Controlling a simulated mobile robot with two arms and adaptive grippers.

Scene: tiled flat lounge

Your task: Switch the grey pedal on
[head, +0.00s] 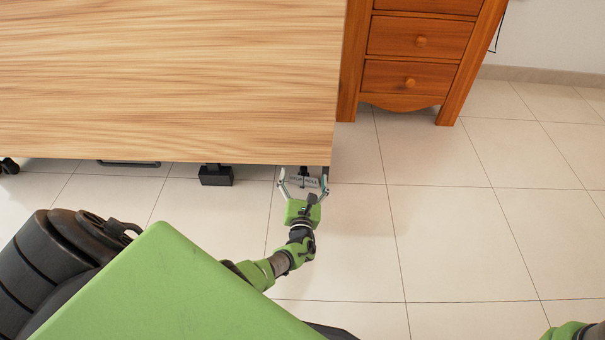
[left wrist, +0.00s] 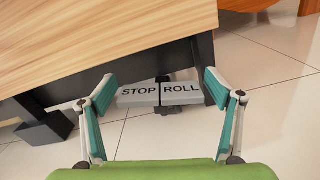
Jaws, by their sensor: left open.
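The grey pedal (head: 302,182) lies low beneath the front right corner of the wooden table. In the left wrist view it is a wide two-part plate, with STOP on the left half (left wrist: 138,95) and ROLL on the right half (left wrist: 181,94), and a dark mount behind and below. My left gripper (head: 303,177) is open, its fingers spread to either side of the pedal in the picture. The fingers also show in the left wrist view (left wrist: 160,86), with nothing held. I cannot tell whether they touch the pedal. My right gripper is out of view.
The wooden tabletop (head: 170,80) overhangs the pedal. A black table foot (head: 216,176) stands to the left, and a wooden drawer cabinet (head: 415,52) stands behind on the right. The tiled floor (head: 460,220) on the right is clear.

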